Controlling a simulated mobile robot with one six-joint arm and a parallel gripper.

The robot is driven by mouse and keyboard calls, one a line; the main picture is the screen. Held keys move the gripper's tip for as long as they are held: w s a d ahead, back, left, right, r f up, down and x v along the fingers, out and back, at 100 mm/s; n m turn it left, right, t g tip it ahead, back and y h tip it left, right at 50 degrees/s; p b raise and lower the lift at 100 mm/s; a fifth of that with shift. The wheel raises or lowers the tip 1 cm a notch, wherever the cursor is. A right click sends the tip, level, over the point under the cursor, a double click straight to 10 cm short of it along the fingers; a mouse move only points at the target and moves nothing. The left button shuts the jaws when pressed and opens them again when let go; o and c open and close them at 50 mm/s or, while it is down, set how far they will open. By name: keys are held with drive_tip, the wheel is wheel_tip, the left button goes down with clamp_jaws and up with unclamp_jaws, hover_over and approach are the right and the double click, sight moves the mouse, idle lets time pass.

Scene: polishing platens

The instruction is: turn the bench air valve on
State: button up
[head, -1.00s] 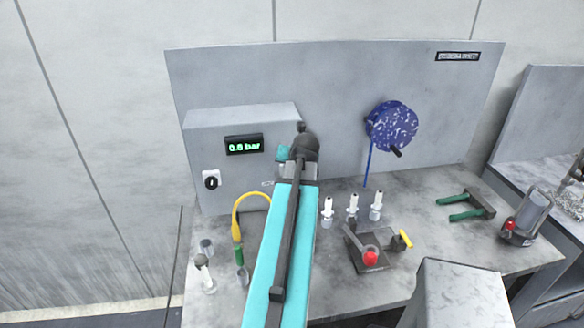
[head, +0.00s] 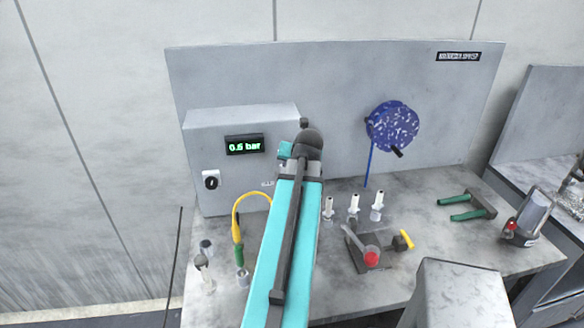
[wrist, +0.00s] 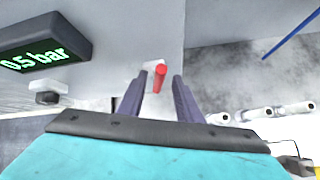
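The bench air valve shows in the wrist view as a short red handle (wrist: 159,79) on the front of the grey control box, near its right edge. My gripper (wrist: 161,75) is open, with one dark finger on each side of the red handle. A gap shows on both sides, and I cannot tell how deep the handle sits between the fingers. In the head view my teal arm hides the handle and the fingers. The green display (head: 244,145) on the grey box (head: 215,122) reads about 0.5 bar; it also shows in the wrist view (wrist: 45,55).
A black knob (head: 211,181) sits on the box's left front. A yellow hose (head: 250,197) loops beside my arm. Several white nozzles (head: 353,205), a red-knobbed fixture (head: 371,258) and green-handled pliers (head: 467,206) are on the bench. A blue speckled disc (head: 391,126) hangs on the back panel.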

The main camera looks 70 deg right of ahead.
drive_tip(key=b+v, duration=0.3)
drive_tip(key=v, duration=0.8)
idle(0.3)
